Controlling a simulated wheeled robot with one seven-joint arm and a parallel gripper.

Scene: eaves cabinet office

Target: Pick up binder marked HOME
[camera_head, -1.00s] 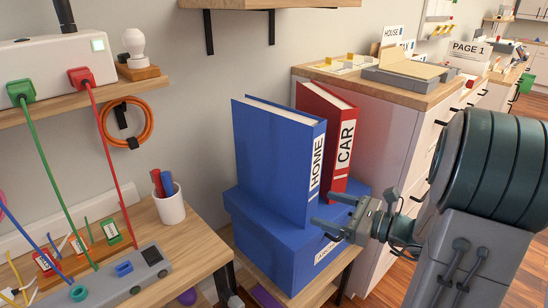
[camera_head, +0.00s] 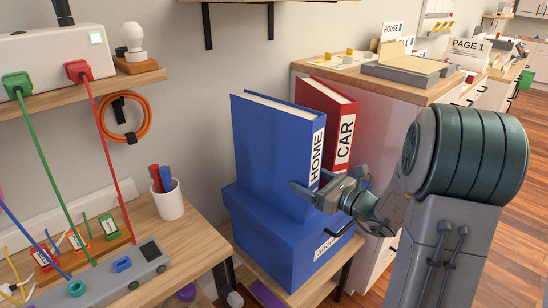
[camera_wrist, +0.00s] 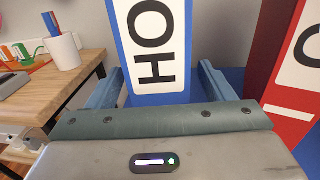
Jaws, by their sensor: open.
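The blue binder marked HOME (camera_head: 272,150) stands upright on a blue box (camera_head: 285,240), its labelled spine facing my gripper. My gripper (camera_head: 313,192) is open at the lower part of that spine. In the wrist view, the HOME binder (camera_wrist: 150,45) rises between the two fingers of my gripper (camera_wrist: 160,88), with a gap showing on each side. The fingers' depth along the binder's sides is hard to tell. The red binder marked CAR (camera_head: 330,120) stands just to the right of the HOME binder; it also shows at the right of the wrist view (camera_wrist: 278,60).
A wooden desk (camera_head: 195,235) with a white pen cup (camera_head: 168,200) stands to the left. A white cabinet with a wooden top (camera_head: 410,95) stands behind the binders to the right. Open floor (camera_head: 505,225) lies at the right.

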